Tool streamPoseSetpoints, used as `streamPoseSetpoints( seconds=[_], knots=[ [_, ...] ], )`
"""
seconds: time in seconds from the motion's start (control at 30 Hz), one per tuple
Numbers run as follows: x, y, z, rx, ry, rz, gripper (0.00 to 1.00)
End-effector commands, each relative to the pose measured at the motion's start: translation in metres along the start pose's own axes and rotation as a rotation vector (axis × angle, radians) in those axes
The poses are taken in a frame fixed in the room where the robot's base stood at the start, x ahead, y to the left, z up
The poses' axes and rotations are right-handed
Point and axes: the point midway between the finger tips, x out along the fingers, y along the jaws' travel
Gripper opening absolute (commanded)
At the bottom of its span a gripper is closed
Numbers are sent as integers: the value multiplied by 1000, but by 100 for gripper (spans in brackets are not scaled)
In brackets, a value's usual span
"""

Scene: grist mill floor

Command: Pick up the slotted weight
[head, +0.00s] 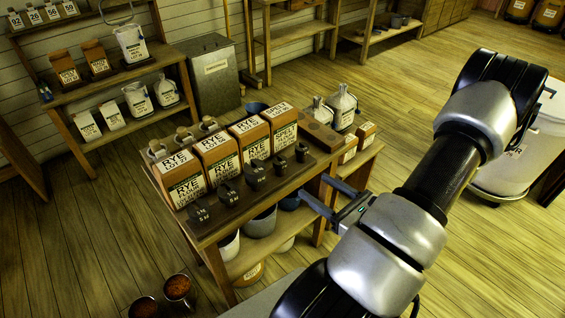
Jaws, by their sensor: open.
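Several dark metal weights stand in a row along the front of the wooden table, from a low one at the left (200,212) through a middle one (256,176) to a small one at the right (302,152). Some carry small pale markings. At this size I cannot tell which of them is the slotted weight. My gripper (314,185) is at the table's front right edge, to the right of and below the row. Its two fingers are apart, pointing toward the table, with nothing seen between them. It touches no weight that I can see.
Brown labelled RYE and SPELT boxes (216,156) stand close behind the weights. Pails (260,222) sit on the shelf below. Two bowls (177,288) are at lower left. Open floor (410,100) lies behind right.

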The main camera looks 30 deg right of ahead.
Motion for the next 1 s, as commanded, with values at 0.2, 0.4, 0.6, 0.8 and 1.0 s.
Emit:
streamPoseSetpoints(
  seconds=[0.2, 0.4, 0.6, 0.8, 1.0],
  knots=[
    [51, 1, -1, -4, 0, 8, 58],
    [87, 1, -2, -5, 1, 7, 58],
    [101, 1, -1, -4, 2, 6, 58],
    [126, -5, -4, -5, 1, 7, 58],
    [150, -7, -3, -5, 2, 6, 58]
  ],
)
